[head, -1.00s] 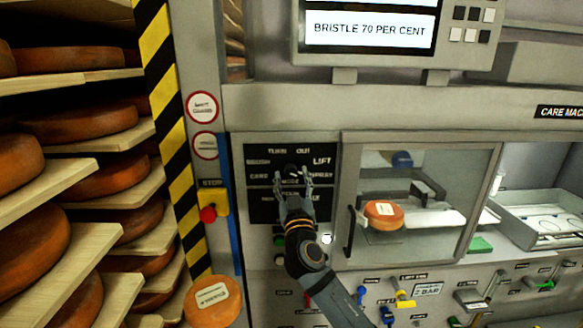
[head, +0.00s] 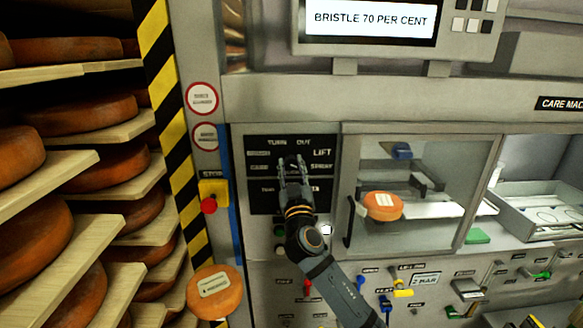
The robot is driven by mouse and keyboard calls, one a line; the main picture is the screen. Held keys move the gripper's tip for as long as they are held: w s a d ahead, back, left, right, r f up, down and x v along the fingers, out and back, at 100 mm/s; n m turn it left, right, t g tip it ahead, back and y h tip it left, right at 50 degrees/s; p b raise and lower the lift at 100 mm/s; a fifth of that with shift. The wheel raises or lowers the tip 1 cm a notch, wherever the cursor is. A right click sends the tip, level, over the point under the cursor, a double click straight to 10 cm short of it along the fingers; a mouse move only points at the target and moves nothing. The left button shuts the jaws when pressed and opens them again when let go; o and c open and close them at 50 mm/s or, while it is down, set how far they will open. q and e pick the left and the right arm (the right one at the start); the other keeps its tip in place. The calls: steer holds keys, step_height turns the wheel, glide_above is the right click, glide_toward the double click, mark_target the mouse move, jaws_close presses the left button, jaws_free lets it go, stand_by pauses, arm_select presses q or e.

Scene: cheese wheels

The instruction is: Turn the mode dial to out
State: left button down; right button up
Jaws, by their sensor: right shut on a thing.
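The mode dial is at my right gripper (head: 291,162), on the black label panel (head: 257,200) of the machine front. The gripper's fingers are shut on the dial, and they hide most of it, so its pointer cannot be read. The labels TURN, OUT (head: 304,142) and LIFT (head: 322,154) show around it, with OUT just above and right of the fingertips. My left gripper is not in view.
A red stop button (head: 209,205) on a yellow box is to the left. A glazed door (head: 440,225) with a cheese wheel (head: 383,206) behind it is to the right. Cheese shelves (head: 75,137) fill the left side. Several small levers sit below right.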

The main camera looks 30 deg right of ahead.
steer(key=n+y, duration=0.1)
steer(key=n, duration=0.1)
steer(key=n+y+p, duration=0.1)
steer(key=n, duration=0.1)
steer(key=shift+r+t, duration=0.2)
steer(key=shift+t, duration=0.1)
steer(key=n+y+p, duration=0.1)
steer(key=n, duration=0.1)
steer(key=shift+n+y+p, duration=0.3)
steer(key=shift+n, duration=0.1)
steer(key=n+y+p, duration=0.1)
steer(key=n+p, duration=0.1)
steer(key=n+y+p, duration=0.1)
steer(key=n, duration=0.1)
steer(key=n+g+p, duration=0.1)
steer(key=n+p, duration=0.1)
steer(key=shift+s+d+r+n+y+p, duration=0.1)
steer(key=shift+r+n+y+p, duration=0.2)
steer(key=shift+y+p, duration=0.1)
steer(key=shift+f+n+p, duration=0.1)
steer(key=shift+n+p, duration=0.5)
steer(key=shift+n, duration=0.4)
steer(key=shift+f+n+g+y, duration=0.1)
steer(key=shift+n+g+y, duration=0.35)
steer(key=shift+n, duration=0.35)
steer(key=shift+n+g, duration=0.85)
steer(key=shift+n, duration=0.95)
steer(key=shift+f, duration=0.1)
